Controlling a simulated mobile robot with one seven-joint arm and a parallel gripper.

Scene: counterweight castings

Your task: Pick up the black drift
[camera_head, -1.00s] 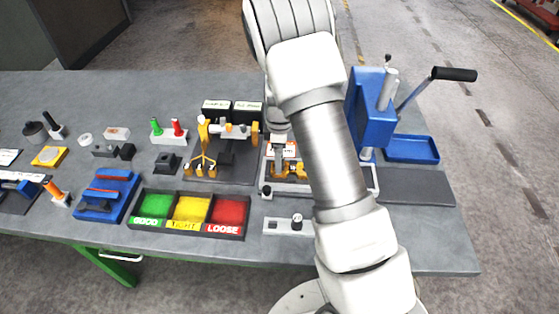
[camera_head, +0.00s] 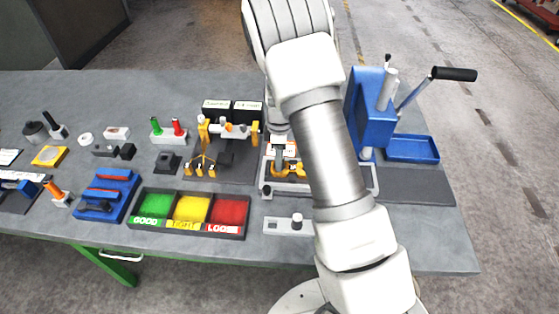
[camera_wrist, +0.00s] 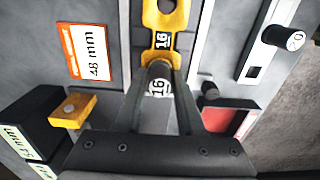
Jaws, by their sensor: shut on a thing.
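In the wrist view my gripper (camera_wrist: 158,90) has its two dark fingers closed on a dark round pin with a white end marked 16 (camera_wrist: 158,88). I take this pin for the black drift; its far end is hidden. It is in line with a yellow casting (camera_wrist: 165,20) that has an eye and its own 16 label. I cannot tell whether pin and casting touch.
A black pin with a white numbered top (camera_wrist: 290,38) stands on a grey plate at the right. A 48 mm card (camera_wrist: 88,52) lies left.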

